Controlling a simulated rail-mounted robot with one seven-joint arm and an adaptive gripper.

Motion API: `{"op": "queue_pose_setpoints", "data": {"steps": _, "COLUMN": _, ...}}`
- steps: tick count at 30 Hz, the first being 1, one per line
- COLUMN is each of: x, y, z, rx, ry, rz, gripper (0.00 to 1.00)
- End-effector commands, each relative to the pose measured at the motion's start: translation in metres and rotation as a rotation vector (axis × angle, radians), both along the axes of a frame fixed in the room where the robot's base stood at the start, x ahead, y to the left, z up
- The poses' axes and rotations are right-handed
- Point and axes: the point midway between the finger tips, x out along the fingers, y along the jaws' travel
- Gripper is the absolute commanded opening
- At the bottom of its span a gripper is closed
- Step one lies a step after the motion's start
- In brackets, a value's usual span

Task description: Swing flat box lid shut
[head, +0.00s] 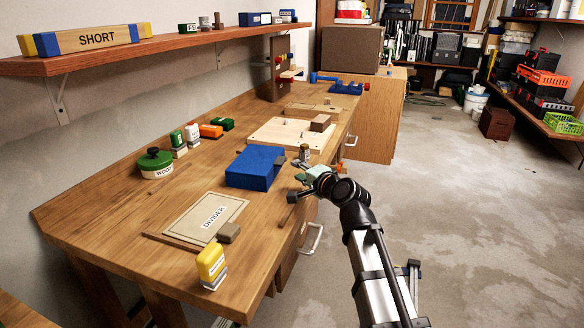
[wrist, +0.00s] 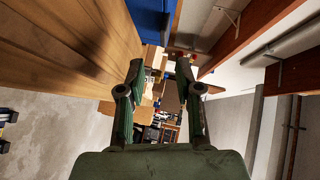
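A flat blue box (head: 252,168) sits on the workbench, with a small grey-brown block or tab at its right side. I cannot tell where its lid is or how far it is open. A blue surface (wrist: 150,14) shows at the top edge of the wrist view. My gripper (head: 300,187) is at the bench's right edge, just right of the blue box and apart from it. In the wrist view, my gripper (wrist: 159,72) has its two fingers spread, with nothing between them. The head view shows its fingers small and partly hidden by the wrist.
A green-lidded jar (head: 155,163) stands left, and a pale board (head: 290,135) lies beyond the blue box. A wall shelf (head: 150,47) overhangs the left.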

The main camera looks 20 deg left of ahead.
Motion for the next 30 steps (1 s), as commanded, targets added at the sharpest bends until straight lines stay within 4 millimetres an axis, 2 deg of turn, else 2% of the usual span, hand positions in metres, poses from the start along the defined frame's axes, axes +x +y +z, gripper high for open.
{"op": "queue_pose_setpoints", "data": {"steps": 1, "x": -0.007, "y": -0.006, "z": 0.001, "rx": 0.001, "ry": -0.001, "rz": -0.001, "gripper": 0.34}}
{"op": "queue_pose_setpoints", "data": {"steps": 6, "x": -0.015, "y": -0.015, "z": 0.004, "rx": -0.001, "ry": 0.000, "rz": 0.001, "gripper": 0.34}}
{"op": "queue_pose_setpoints", "data": {"steps": 19, "x": -0.015, "y": -0.016, "z": 0.007, "rx": -0.001, "ry": 0.000, "rz": 0.001, "gripper": 0.34}}
{"op": "queue_pose_setpoints", "data": {"steps": 22, "x": -0.015, "y": -0.016, "z": 0.018, "rx": 0.000, "ry": 0.000, "rz": 0.001, "gripper": 0.34}}
{"op": "queue_pose_setpoints", "data": {"steps": 30, "x": -0.015, "y": -0.016, "z": 0.063, "rx": 0.000, "ry": 0.000, "rz": 0.001, "gripper": 0.34}}
